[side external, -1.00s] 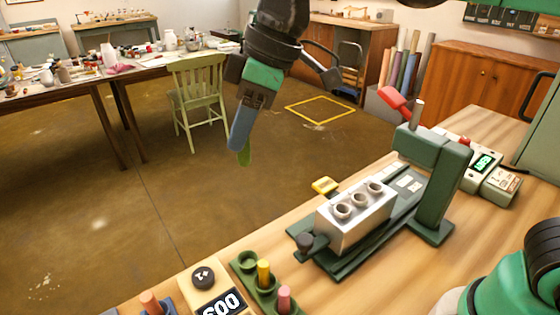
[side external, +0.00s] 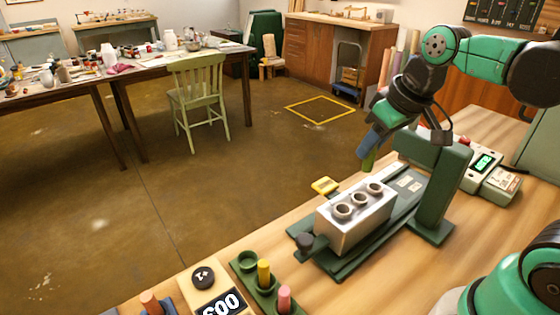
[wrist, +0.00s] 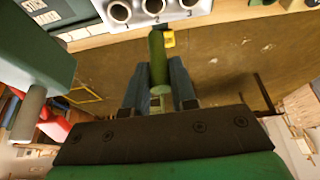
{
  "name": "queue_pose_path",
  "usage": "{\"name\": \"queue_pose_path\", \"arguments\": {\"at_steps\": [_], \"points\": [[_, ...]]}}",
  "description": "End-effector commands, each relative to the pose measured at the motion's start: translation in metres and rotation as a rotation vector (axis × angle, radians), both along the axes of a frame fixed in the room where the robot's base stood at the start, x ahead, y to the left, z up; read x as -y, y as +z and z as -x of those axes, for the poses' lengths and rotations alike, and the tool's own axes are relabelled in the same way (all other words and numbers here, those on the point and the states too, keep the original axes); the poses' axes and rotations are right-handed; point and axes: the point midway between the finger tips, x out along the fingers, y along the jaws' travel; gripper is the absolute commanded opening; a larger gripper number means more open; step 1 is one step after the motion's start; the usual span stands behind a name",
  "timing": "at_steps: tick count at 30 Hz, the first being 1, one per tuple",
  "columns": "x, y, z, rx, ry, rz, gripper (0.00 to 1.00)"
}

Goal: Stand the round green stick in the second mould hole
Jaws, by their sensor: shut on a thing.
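My gripper (side external: 372,143) is shut on the round green stick (side external: 368,161), above and behind the mould in the side view. In the wrist view the green stick (wrist: 157,55) lies between the two blue-grey fingers of my gripper (wrist: 157,75), its free end pointing toward the mould. The silver mould block (side external: 362,222) has three round holes in a row, all looking empty. The middle hole (side external: 358,199) is the second from either end; it also shows in the wrist view (wrist: 154,6). The stick is apart from the mould.
The mould sits on a dark green press base (side external: 340,267) beside a green press column (side external: 441,195). A red-handled lever (wrist: 48,130) stands close to my gripper. A green rack (side external: 262,287) holds a yellow and a pink stick. A yellow object (side external: 325,186) lies behind the mould.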

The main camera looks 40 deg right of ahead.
Motion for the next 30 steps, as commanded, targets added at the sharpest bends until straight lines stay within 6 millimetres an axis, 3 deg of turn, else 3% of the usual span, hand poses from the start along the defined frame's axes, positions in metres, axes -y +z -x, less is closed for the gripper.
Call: {"name": "queue_pose_path", "arguments": {"at_steps": [21, 30], "points": [[0.000, -0.063, 0.000, 0.000, 0.002, 0.000, 0.00], [0.000, -0.080, -0.001, 0.000, 0.002, 0.000, 0.00]]}}
